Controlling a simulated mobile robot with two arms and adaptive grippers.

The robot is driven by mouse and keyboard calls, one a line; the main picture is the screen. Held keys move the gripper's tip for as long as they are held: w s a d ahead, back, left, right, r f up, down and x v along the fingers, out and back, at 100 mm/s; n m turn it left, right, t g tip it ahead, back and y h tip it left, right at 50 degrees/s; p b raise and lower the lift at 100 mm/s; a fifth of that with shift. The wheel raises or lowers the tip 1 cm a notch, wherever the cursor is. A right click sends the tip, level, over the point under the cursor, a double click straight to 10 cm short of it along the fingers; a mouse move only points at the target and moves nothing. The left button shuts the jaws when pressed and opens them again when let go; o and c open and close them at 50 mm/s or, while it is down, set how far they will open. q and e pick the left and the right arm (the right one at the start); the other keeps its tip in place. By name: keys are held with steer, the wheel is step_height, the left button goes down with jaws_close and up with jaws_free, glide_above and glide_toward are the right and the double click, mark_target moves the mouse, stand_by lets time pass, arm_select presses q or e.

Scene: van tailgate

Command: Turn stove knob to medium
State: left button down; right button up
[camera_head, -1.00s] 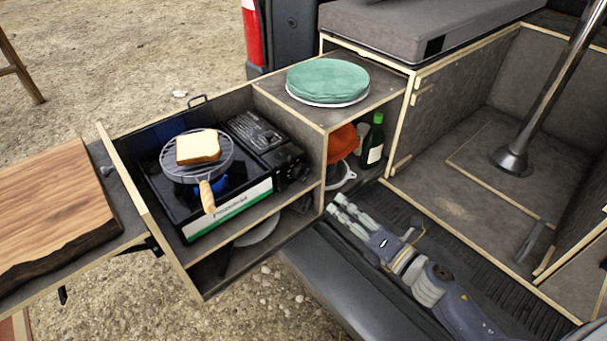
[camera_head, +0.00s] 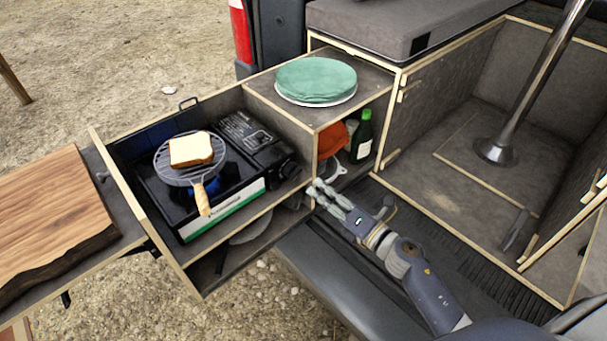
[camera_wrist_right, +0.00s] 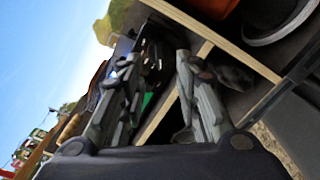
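The black camping stove (camera_head: 225,207) sits in the pulled-out wooden drawer, with a green and white stripe along its front. Its dark knob (camera_head: 290,168) is at the stove's right end; its setting is too small to read. A blue flame glows under a round wire grill (camera_head: 168,170) with a wooden handle, and a slice of bread (camera_head: 191,150) lies on it. My right gripper (camera_head: 318,192) is just right of the knob, apart from it, at the drawer's edge. In the right wrist view its two fingers (camera_wrist_right: 153,68) are spread with nothing held between them. My left gripper is not in view.
The drawer's wooden side edge (camera_head: 313,160) stands close to my right gripper. A green round cushion (camera_head: 316,80) lies on the cabinet above. A green bottle (camera_head: 362,138) and an orange cloth (camera_head: 331,141) sit in the compartment below. A wooden board (camera_head: 50,210) lies at the left.

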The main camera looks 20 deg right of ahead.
mark_target(299, 174)
steer(key=x, duration=0.7)
steer(key=shift+w+a+p, duration=0.15)
steer(key=shift+p, duration=0.25)
steer(key=shift+c, duration=0.2)
jaws_close()
